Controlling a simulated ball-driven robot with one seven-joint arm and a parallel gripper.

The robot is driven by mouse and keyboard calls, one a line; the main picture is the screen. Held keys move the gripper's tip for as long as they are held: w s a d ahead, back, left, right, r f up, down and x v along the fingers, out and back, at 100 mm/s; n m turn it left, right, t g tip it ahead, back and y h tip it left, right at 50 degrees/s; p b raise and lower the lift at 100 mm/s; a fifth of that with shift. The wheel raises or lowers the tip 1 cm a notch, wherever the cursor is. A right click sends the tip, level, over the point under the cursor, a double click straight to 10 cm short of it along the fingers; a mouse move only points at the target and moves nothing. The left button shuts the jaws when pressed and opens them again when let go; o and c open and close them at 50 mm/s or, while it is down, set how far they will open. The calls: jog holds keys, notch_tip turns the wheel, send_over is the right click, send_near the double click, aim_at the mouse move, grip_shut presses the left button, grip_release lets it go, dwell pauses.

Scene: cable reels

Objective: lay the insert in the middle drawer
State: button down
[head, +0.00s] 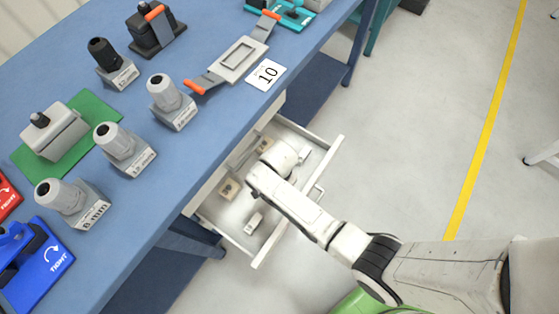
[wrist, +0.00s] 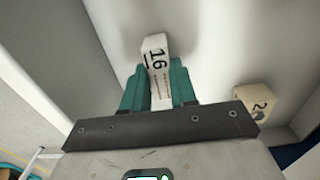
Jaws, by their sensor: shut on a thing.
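My gripper (wrist: 156,88) has teal fingers shut on a small cream insert (wrist: 155,48) marked 16 in the wrist view. The insert points away from the gripper, its far end over a pale surface. An open white drawer (head: 327,162) juts out from under the bench in the head view, and my arm reaches down over it. My gripper's fingers and the held insert are hidden by my arm there. I cannot tell whether the insert touches the drawer floor, or which drawer of the stack this is.
Other small inserts lie in the drawer, one at the left (head: 229,189) and one near the front (head: 254,222). Another insert (wrist: 254,101) is right of my fingers in the wrist view. The blue bench (head: 180,55) holds several grey tools. Grey floor (head: 410,130) is clear to the right.

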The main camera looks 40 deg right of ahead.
jog(key=shift+f, duration=0.25)
jog(key=c, duration=0.8)
grip_release()
notch_tip(320, 180, up, 11)
jog(key=p, duration=0.1)
jog(key=shift+f, duration=0.1)
